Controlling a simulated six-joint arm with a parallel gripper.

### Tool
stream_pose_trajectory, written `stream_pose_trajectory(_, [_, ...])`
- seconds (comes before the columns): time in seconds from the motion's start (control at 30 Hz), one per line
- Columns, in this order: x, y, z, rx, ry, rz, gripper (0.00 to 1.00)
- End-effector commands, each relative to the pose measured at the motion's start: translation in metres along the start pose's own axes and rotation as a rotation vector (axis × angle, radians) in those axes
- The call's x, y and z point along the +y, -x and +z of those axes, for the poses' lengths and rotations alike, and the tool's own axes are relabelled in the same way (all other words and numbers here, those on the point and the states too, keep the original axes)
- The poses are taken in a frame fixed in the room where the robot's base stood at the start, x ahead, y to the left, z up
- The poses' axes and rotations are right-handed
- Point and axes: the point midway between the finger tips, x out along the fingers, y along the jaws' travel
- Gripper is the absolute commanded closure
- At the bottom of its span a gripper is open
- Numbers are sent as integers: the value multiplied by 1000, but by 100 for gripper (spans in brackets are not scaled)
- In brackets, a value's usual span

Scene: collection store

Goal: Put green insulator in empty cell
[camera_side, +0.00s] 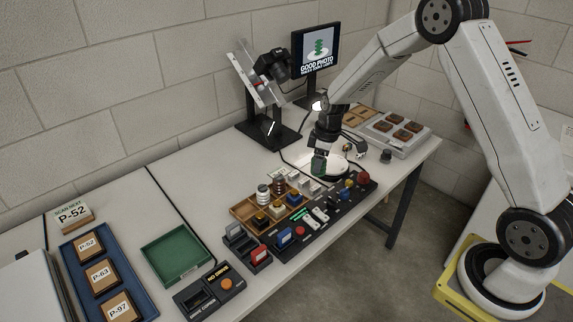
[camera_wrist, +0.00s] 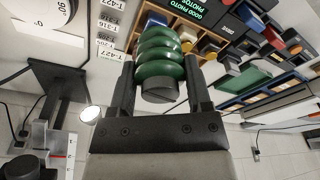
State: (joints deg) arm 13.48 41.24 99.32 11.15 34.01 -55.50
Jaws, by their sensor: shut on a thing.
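My gripper (camera_side: 320,158) is shut on the green insulator (camera_side: 318,166). In the wrist view the ribbed, glossy green insulator (camera_wrist: 160,48) with its dark grey base sits between the two fingers of my gripper (camera_wrist: 161,88). In the side view it is over or near the white round plate (camera_side: 337,166); I cannot tell if it touches it. The wooden tray with cells (camera_side: 240,212) stands to the left, with white, brown and yellowish insulators in it. It also shows behind the insulator in the wrist view (camera_wrist: 209,47). Which cell is empty is too small to tell.
A dark control panel (camera_side: 312,224) with buttons lies along the tray's front. A green tray (camera_side: 176,254) and a blue tray (camera_side: 137,291) lie further left. A camera stand (camera_side: 262,133) and a monitor (camera_side: 316,47) stand behind. A grey tray (camera_side: 412,146) is at right.

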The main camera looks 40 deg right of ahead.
Motion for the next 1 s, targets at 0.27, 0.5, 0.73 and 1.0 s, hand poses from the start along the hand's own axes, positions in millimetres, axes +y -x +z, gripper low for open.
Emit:
stream_pose_trajectory(0.27, [-72,-16,-50,0,122,-19,100])
stream_pose_trajectory(0.5, [-116,-24,-72,1,188,-29,100])
stream_pose_trajectory(0.73, [-129,-26,-78,1,206,-31,100])
stream_pose_trajectory(1.0, [-126,-28,-82,1,206,-31,100])
